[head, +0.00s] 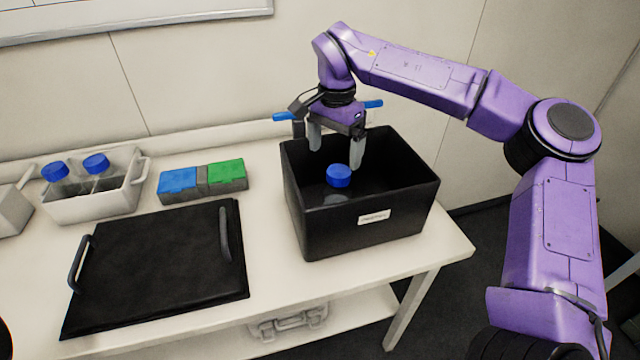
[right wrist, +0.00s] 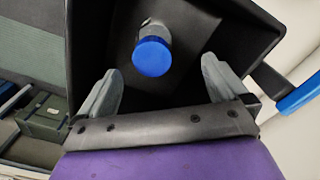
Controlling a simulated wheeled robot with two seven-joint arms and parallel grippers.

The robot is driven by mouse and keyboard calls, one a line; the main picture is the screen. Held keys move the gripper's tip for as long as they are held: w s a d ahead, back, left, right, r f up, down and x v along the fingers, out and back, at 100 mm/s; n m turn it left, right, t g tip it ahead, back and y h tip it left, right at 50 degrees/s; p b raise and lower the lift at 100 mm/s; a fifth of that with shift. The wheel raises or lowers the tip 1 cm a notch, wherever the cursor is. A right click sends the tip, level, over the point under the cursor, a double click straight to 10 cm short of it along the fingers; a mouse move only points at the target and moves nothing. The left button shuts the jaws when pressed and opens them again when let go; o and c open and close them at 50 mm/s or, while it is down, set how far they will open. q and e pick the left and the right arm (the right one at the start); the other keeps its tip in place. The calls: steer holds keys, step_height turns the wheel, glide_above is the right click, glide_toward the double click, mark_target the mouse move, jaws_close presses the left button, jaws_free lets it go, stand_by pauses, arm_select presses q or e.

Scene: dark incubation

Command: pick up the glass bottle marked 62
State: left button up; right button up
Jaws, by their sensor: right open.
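A bottle with a blue cap (head: 339,176) stands inside a black box (head: 335,236) on the bench. No number is readable on it. My right gripper (head: 335,156) is open, its fingers pointing down into the box just above and behind the cap. In the right wrist view the bottle's blue cap (right wrist: 152,57) shows between and slightly beyond the two fingertips, not gripped. Two more blue-capped bottles (head: 55,171) and (head: 96,163) stand in a white carrier (head: 95,208) at left, their markings not readable. My left gripper is not in view.
A black lid with two handles (head: 160,265) lies flat left of the box. A rack with blue and green blocks (head: 204,181) sits behind it. A wall rises behind the bench.

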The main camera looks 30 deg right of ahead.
mark_target(337, 172)
steer(key=f, duration=0.2)
steer(key=s+f, duration=0.1)
steer(key=f, duration=0.1)
steer(key=shift+s+d+f, duration=0.1)
steer(key=shift+f, duration=0.2)
steer(key=f, duration=0.4)
steer(key=shift+w+d+f, duration=0.2)
steer(key=shift+d+f, duration=0.05)
steer(key=shift+f, duration=0.1)
steer(key=shift+s+f, duration=0.2)
steer(key=shift+f, duration=0.15)
steer(key=shift+w, duration=0.1)
steer(key=c, duration=1.8)
